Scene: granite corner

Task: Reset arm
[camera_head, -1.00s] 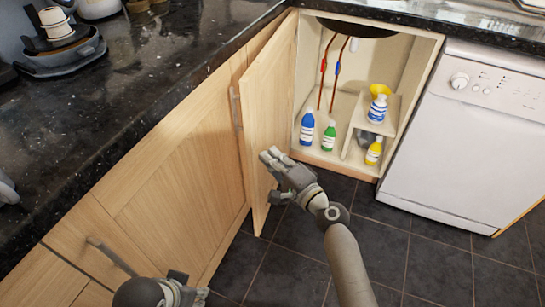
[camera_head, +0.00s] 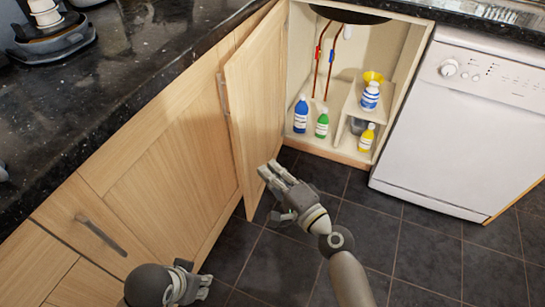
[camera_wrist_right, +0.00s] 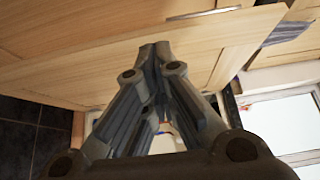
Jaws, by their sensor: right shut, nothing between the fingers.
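My right gripper (camera_head: 268,170) is in the middle of the head view, its fingers together and empty. It overlaps the lower part of the open wooden cabinet door (camera_head: 255,100). In the right wrist view the fingertips of my right gripper (camera_wrist_right: 154,48) meet in front of light wood; I cannot tell whether they touch it. My left gripper (camera_head: 194,284) is low in the head view, beside the lower cabinet fronts. Its fingers are small and partly hidden, so their opening is unclear.
The sink cabinet holds a blue bottle (camera_head: 300,115), a green bottle (camera_head: 322,125), a yellow bottle (camera_head: 367,138) and a blue-and-white container (camera_head: 370,97). A white dishwasher (camera_head: 450,120) stands to the right. A dark counter (camera_head: 110,75) runs along the left. Dark floor tiles (camera_head: 400,235) are clear.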

